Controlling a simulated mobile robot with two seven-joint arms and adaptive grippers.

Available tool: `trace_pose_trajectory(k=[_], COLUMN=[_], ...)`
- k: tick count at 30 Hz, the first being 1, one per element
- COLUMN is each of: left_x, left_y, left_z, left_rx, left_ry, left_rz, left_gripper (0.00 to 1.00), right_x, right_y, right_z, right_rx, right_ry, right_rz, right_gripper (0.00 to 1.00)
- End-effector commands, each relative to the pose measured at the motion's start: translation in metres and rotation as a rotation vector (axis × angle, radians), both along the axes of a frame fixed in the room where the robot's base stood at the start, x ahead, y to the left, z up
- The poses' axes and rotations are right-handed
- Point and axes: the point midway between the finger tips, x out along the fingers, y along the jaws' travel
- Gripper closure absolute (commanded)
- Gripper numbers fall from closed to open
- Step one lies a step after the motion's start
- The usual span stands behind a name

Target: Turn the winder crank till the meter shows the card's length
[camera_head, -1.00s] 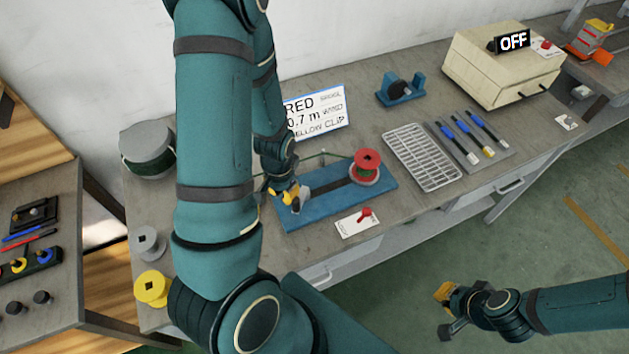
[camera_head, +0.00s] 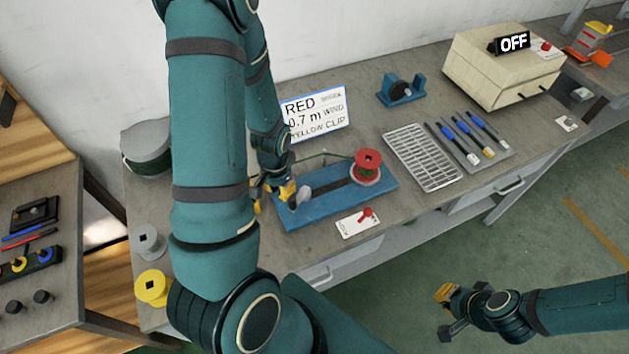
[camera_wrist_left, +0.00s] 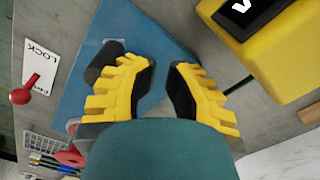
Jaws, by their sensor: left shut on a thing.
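The card (camera_head: 315,114) stands at the back of the bench and reads RED, 0.7 m WIND, YELLOW CLIP. The winder's blue base (camera_head: 322,205) lies in front of it, with a red spool (camera_head: 368,164) at its right end. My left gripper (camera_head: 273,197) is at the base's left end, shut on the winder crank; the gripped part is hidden. The left wrist view shows its yellow fingers (camera_wrist_left: 168,90) beside a dark cylinder (camera_wrist_left: 103,62). A yellow box with a cut-off black display (camera_wrist_left: 285,50), likely the meter, is there too; its reading is not legible. My right gripper (camera_head: 446,312) hangs right of the bench; its opening is unclear.
Grey (camera_head: 148,243) and yellow spools (camera_head: 152,287) stand at the left edge. A beige machine (camera_head: 500,65) shows OFF.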

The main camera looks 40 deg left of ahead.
Motion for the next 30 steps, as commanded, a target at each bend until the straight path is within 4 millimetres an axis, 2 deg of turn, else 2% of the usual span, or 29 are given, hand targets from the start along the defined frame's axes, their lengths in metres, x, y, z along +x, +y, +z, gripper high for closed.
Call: trace_pose_trajectory(k=[1, 6, 18, 30], left_x=[0.009, 0.019, 0.020, 0.035], left_y=[0.004, 0.011, 0.012, 0.020], left_z=[-0.001, 0.000, 0.001, 0.001], left_rx=[0.007, 0.007, 0.005, 0.004], left_ry=[-0.021, -0.025, -0.018, -0.015], left_rz=[0.003, 0.003, 0.002, 0.002], left_gripper=[1.00, 1.00, 1.00, 1.00], right_x=[0.000, 0.000, 0.000, 0.000], right_y=[0.000, 0.000, 0.000, 0.000], right_z=[-0.001, -0.003, -0.003, -0.005], right_rx=[0.000, 0.000, 0.000, 0.000], right_ry=[0.000, 0.000, 0.000, 0.000], right_rz=[0.000, 0.000, 0.000, 0.000], right_gripper=[1.00, 1.00, 1.00, 1.00])
